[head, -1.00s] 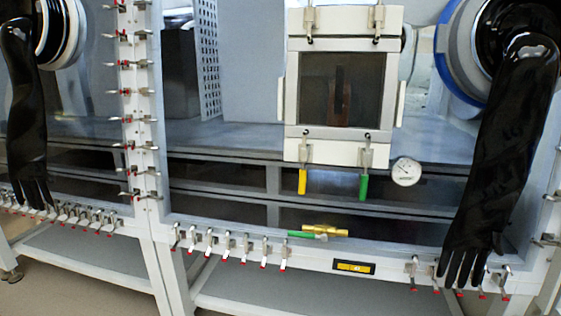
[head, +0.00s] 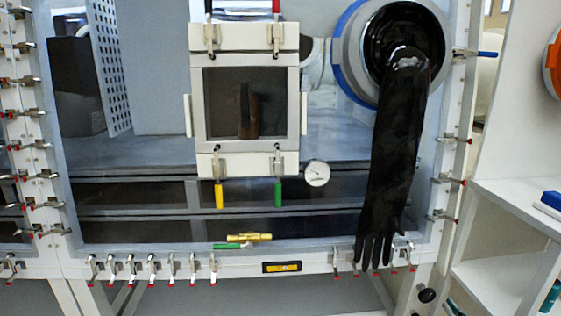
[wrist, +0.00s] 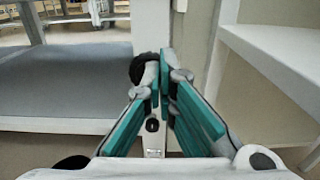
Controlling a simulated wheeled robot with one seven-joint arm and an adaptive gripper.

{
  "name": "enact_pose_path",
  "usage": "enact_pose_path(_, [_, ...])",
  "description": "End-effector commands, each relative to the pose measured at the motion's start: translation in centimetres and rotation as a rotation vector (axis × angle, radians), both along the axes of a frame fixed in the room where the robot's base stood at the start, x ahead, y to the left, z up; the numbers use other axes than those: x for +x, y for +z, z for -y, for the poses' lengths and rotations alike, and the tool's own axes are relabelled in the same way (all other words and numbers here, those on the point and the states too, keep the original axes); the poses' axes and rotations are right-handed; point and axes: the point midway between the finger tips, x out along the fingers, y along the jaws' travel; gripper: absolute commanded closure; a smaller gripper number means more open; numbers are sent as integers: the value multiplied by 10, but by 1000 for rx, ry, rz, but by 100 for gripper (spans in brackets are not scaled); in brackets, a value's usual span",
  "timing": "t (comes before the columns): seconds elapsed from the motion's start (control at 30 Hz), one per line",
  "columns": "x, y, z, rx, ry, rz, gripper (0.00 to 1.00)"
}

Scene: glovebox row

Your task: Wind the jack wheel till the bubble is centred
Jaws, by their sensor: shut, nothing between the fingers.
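A black round knob (head: 427,295), which looks like the jack wheel, sits by the right leg of the glovebox in the head view. A dark round wheel (wrist: 146,68) also shows in the wrist view, just beyond the fingertips and partly hidden by them. My gripper (wrist: 163,88) has teal finger pads and is shut and empty; I cannot tell whether it touches the wheel. A level with a yellow window in a black frame (head: 281,267) is on the lower front rail. Its bubble is too small to read.
A black glove (head: 392,160) hangs above the knob. Red-tipped clamps (head: 152,268) line the lower rail. White shelves (head: 500,225) stand close at the right, and a white shelf (wrist: 275,55) borders the gripper's right side in the wrist view.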

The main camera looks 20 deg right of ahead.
Motion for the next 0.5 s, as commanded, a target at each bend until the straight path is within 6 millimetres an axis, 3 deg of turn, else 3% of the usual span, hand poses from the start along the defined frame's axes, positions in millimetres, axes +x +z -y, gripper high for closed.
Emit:
enact_pose_path(0.27, [0,0,-1,15,-1,6,100])
enact_pose_path(0.5, [-3,-4,-12,258,-1,59,100])
